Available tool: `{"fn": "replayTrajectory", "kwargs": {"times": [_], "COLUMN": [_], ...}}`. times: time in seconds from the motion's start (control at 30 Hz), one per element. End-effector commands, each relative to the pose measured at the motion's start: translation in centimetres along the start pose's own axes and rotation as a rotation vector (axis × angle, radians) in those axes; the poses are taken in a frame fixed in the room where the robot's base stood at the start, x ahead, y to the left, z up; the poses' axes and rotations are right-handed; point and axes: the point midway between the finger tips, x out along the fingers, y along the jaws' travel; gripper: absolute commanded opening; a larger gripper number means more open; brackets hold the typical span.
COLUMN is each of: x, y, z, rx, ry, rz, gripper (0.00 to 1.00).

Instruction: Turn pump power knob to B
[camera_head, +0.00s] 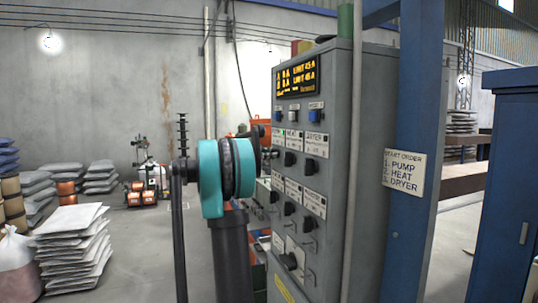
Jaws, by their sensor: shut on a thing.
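The grey control cabinet (338,190) stands in the middle, its front panel seen at a slant. Its upper knob row has a heat knob (290,159) and a dryer knob (309,166) under white labels. The pump label (278,134) is at the left of that row, partly covered by my arm. My gripper (268,154) is at the pump knob's place below this label, small and mostly hidden behind my teal and black arm joint. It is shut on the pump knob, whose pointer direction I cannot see.
An amber display (296,79) and several buttons sit above the knobs; more knobs are below. A blue post with a start order sign (404,173) stands right of the cabinet. Stacked sacks (72,246) are at the left. Floor between sacks and arm is clear.

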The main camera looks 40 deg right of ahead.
Motion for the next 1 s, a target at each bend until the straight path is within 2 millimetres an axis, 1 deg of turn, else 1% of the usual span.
{"fn": "replayTrajectory", "kwargs": {"times": [0.1,0.3,0.87,0.9,1.0], "x": [-0.04,-0.04,-0.04,-0.04,-0.04], "y": [-0.05,-0.09,-0.13,-0.13,-0.12], "z": [-0.02,-0.03,-0.04,-0.04,-0.03], "rx": [0.061,0.129,0.158,0.158,0.158], "ry": [0.001,0.001,0.001,0.001,0.001], "rz": [0.0,0.0,-0.001,-0.001,-0.001], "gripper": [0.0,0.0,0.0,0.18,0.3]}}
